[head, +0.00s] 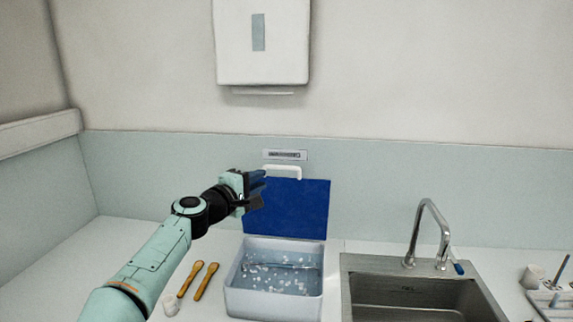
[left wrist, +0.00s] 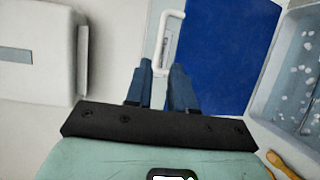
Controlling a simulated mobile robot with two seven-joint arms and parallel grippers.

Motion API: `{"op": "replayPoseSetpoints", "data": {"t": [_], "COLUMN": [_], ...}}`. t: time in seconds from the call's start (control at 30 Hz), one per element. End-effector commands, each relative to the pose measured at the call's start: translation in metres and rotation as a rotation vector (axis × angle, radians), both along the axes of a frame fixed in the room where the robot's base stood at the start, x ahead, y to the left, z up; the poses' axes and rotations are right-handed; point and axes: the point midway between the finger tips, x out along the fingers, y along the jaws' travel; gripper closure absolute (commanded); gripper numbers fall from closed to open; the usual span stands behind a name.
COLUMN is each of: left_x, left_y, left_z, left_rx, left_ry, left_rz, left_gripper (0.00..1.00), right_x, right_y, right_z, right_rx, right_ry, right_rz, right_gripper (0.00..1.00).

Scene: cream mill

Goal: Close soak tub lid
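The soak tub (head: 232,298) is a pale blue-grey box on the counter, holding liquid with white bits. Its blue lid (head: 292,210) stands raised, nearly upright, at the tub's back edge. A white handle (head: 284,170) sits at the lid's top edge. My left gripper (head: 264,182) is at the lid's upper left, near the handle's left end. The lid (left wrist: 225,50) and tub (left wrist: 268,95) show at right.
A sink (head: 350,290) with a tap (head: 428,205) is at the right. A white dispenser (head: 262,60) hangs on the wall above. The counter at far left is clear.

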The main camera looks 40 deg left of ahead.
Motion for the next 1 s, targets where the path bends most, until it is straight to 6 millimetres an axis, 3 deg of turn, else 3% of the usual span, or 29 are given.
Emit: {"op": "replayPoseSetpoints", "data": {"t": [0.3,0.5,0.7,1.0], "left_x": [0.068,0.102,0.118,0.12], "left_y": [0.006,0.011,0.013,0.013], "left_z": [0.003,0.001,-0.002,-0.005], "left_rx": [-0.003,-0.003,0.0,0.0], "left_ry": [-0.002,-0.003,-0.001,0.0], "left_rz": [-0.004,-0.002,0.0,0.0], "left_gripper": [0.77,0.77,0.77,0.77], "right_x": [0.024,0.041,0.049,0.048], "right_y": [0.0,0.0,0.0,0.0], "right_z": [0.042,0.064,0.074,0.073], "right_rx": [0.0,0.0,0.0,0.0], "right_ry": [-0.027,-0.046,-0.056,-0.055], "right_rz": [0.0,0.0,0.0,0.0], "right_gripper": [0.26,0.26,0.26,0.26]}}
